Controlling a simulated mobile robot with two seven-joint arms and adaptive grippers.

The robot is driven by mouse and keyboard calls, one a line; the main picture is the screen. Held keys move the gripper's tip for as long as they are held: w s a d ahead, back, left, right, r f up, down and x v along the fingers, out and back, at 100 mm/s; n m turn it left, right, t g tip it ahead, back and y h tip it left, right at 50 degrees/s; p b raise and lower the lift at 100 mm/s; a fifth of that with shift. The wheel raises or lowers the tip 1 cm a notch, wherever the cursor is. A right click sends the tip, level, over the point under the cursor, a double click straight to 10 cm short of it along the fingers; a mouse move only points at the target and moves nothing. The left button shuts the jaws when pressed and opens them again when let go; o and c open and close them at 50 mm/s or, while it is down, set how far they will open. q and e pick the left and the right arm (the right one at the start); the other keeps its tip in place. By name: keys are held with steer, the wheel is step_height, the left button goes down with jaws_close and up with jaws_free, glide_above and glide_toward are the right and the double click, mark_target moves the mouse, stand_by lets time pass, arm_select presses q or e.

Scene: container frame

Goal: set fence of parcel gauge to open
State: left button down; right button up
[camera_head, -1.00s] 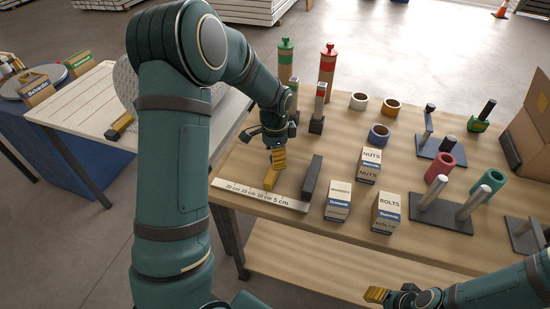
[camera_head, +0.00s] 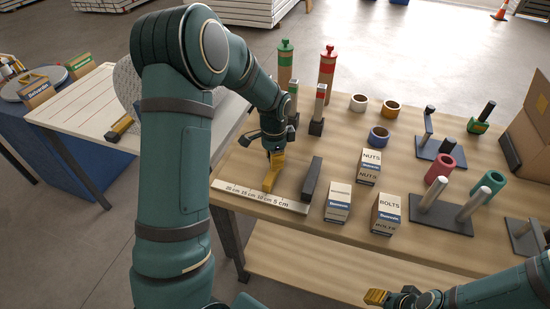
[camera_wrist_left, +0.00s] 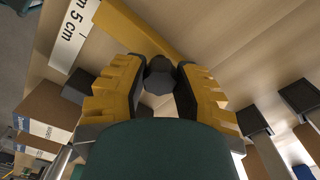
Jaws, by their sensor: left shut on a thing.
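The parcel gauge has a pale scale strip (camera_head: 259,196) marked from 5 to 20 cm along the table's front left edge. A dark block (camera_head: 312,180) stands at its 5 cm end. The yellow fence (camera_head: 268,183) lies across the strip's back side, left of the dark block; its bar also shows in the left wrist view (camera_wrist_left: 140,29). My left gripper (camera_head: 278,158) is shut on the fence's dark knob (camera_wrist_left: 159,76), with a yellow finger on each side. My right gripper (camera_head: 377,296) is low at the front, away from the gauge; its opening is unclear.
Boxes of nuts (camera_head: 368,167) and bolts (camera_head: 386,214) and another small box (camera_head: 338,202) stand right of the gauge. Grey-tipped posts (camera_head: 318,109) stand behind my left gripper. Bare table lies between the gauge and these posts.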

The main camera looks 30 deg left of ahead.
arm_select(q)
steer(key=s+a, duration=0.1)
steer(key=a, duration=0.3)
steer(key=s+a, duration=0.1)
steer(key=a, duration=0.3)
steer(key=s+a, duration=0.1)
steer(key=a, duration=0.4)
steer(key=shift+s+p, duration=0.15)
steer(key=shift+p, duration=0.2)
steer(key=c, duration=0.6)
jaws_free()
steer(key=shift+a, duration=0.2)
steer(key=shift+d, duration=0.15)
steer(key=shift+r, duration=0.1)
step_height(320, 180, up, 12)
steer(key=shift+f, duration=0.2)
